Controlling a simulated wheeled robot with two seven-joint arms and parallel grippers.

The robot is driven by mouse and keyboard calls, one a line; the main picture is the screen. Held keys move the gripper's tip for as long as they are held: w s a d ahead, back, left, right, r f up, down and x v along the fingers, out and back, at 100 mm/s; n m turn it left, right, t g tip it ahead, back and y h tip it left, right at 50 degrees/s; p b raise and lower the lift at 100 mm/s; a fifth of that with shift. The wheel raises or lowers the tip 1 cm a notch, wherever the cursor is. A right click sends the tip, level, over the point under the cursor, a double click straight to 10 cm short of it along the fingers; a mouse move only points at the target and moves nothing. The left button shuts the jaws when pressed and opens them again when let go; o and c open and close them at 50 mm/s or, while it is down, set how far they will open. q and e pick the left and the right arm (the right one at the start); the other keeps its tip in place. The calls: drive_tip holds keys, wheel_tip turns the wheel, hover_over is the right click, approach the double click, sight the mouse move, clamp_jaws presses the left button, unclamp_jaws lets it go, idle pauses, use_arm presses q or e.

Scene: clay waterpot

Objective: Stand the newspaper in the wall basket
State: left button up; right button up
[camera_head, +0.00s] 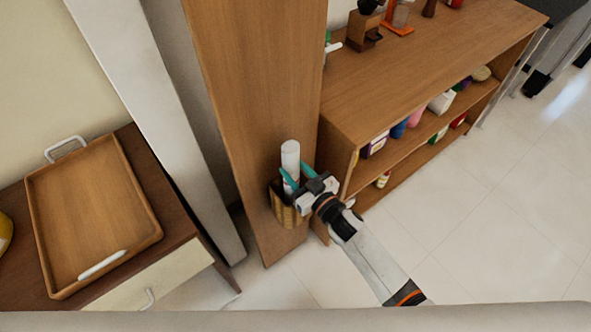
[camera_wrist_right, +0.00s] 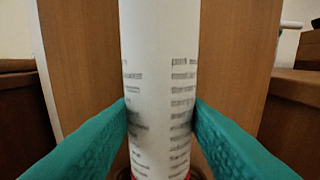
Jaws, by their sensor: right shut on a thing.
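The newspaper (camera_head: 290,158) is a white upright roll, and its printed lines show in the right wrist view (camera_wrist_right: 158,60). The wall basket (camera_head: 283,207) is a woven tan holder against the tall wooden panel. My right gripper (camera_head: 297,177) has its teal fingers on both sides of the roll, and the right wrist view shows them (camera_wrist_right: 160,112) touching it. The roll stands over the basket, and its lower end seems to be inside the basket opening. The gripper hides part of the rim, so I cannot tell how deep it sits. My left gripper is not in view.
The tall wooden panel (camera_head: 262,95) stands behind the basket. A wooden shelf unit (camera_head: 425,75) with bottles and jars is close on the right. A wooden tray (camera_head: 95,215) lies on a cabinet at left. Pale floor (camera_head: 480,220) is clear at right.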

drive_tip(key=o, duration=1.1)
drive_tip(key=shift+o, duration=0.2)
drive_tip(key=b+v, duration=0.1)
drive_tip(key=v, duration=1.1)
